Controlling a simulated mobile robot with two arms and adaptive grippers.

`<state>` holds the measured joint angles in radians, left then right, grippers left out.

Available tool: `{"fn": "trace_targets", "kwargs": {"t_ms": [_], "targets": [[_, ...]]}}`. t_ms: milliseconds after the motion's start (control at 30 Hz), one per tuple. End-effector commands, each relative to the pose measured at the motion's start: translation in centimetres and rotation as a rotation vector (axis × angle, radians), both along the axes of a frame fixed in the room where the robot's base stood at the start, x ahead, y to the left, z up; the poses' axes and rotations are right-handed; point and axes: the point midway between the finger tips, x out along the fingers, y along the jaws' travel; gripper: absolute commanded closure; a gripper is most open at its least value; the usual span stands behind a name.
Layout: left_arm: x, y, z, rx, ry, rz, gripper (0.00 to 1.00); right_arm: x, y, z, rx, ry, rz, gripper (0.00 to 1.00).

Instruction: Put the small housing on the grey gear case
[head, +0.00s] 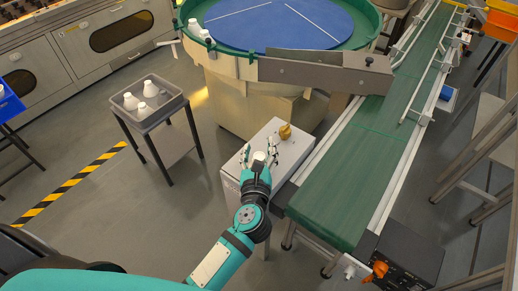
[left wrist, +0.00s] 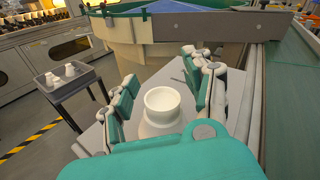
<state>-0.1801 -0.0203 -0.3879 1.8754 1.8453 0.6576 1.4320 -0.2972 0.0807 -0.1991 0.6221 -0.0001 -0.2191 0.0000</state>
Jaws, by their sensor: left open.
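The small white housing (head: 258,156) shows between the fingers of my left gripper (head: 259,151). In the left wrist view the white housing (left wrist: 162,104) is upright, with a round open rim and a wider lower part. The left fingers are spread on both sides of it, apart from it. The light grey case (head: 294,152) lies under the gripper, its flat top behind and below the housing in the left wrist view (left wrist: 92,140). The housing appears to stand on this top, but my gripper hides its base. My right gripper is not in view.
A gold-orange knob-like part (head: 285,131) stands on the case's far side. A green conveyor (head: 365,165) runs along the right. A round feeder with a blue disc (head: 280,22) stands behind. A grey tray (head: 133,116) with several white housings is at left, beyond open floor.

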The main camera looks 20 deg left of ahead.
Motion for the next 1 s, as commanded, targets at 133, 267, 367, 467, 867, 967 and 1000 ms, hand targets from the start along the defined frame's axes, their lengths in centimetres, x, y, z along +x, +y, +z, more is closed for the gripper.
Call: {"fn": "trace_targets", "kwargs": {"t_ms": [133, 267, 367, 467, 867, 967, 1000], "targets": [[0.0, 0.0, 0.1, 0.0, -0.001, 0.0, 0.48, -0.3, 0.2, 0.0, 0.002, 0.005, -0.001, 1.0], [-0.3, -0.1, 0.0, -0.001, 0.0, 0.0, 0.48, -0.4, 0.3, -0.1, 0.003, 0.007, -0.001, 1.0], [-1.4, -0.4, 0.0, -0.001, 0.0, -0.001, 0.48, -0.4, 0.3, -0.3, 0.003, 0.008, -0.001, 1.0], [-3.3, -0.8, 0.1, -0.003, 0.003, 0.001, 0.48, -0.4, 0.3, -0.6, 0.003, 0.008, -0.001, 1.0], [-10.5, -2.6, 0.9, 0.0, 0.0, 0.0, 0.48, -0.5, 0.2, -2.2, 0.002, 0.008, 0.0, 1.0], [-11.3, -2.8, 1.1, -0.001, 0.0, 0.001, 0.48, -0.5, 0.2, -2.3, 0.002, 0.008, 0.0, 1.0], [-11.4, -2.8, 1.2, -0.001, -0.001, 0.001, 0.48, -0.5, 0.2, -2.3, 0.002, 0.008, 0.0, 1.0]]}}
